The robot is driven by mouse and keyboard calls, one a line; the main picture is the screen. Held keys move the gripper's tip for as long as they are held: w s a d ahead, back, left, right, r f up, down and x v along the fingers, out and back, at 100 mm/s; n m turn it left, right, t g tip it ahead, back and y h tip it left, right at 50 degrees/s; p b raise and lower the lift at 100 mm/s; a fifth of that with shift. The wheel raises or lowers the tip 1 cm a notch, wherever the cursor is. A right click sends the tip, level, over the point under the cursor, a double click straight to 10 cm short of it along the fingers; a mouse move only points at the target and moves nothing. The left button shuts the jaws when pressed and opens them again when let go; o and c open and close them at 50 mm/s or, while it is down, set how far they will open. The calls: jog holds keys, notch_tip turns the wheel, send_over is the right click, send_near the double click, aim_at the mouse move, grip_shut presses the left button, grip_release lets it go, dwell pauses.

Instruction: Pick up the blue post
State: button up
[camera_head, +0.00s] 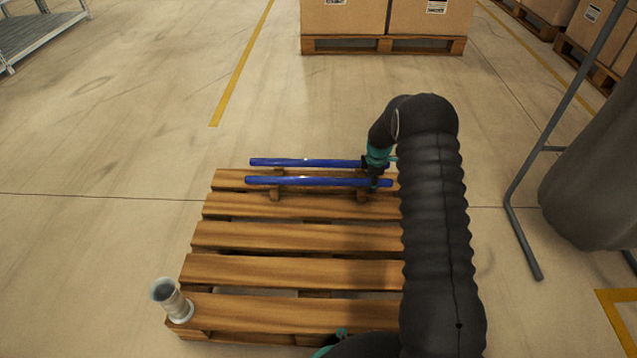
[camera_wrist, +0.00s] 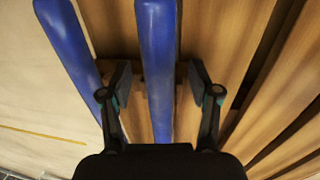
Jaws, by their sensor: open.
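Two blue posts lie side by side across wooden supports at the far end of the wooden pallet (camera_head: 300,236). In the head view the nearer post (camera_head: 310,181) and the farther post (camera_head: 300,162) run left to right, their right ends partly hidden by my arm. My gripper (camera_head: 374,177) is over the right part of the posts. In the wrist view my gripper (camera_wrist: 159,82) is open, with the nearer post (camera_wrist: 156,40) between its fingers and space on both sides. The farther post (camera_wrist: 68,42) lies outside the left finger. Whether the fingers reach beside the post's full depth is unclear.
A grey flanged pipe piece (camera_head: 170,298) stands at the pallet's near left corner. Stacked cartons (camera_head: 388,15) on a pallet are at the back. A grey metal frame (camera_head: 515,195) stands at right beside a dark hanging shape. The floor left of the pallet is clear.

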grip_shut()
jog(key=shift+w, duration=0.1)
jog(key=shift+r, duration=0.1)
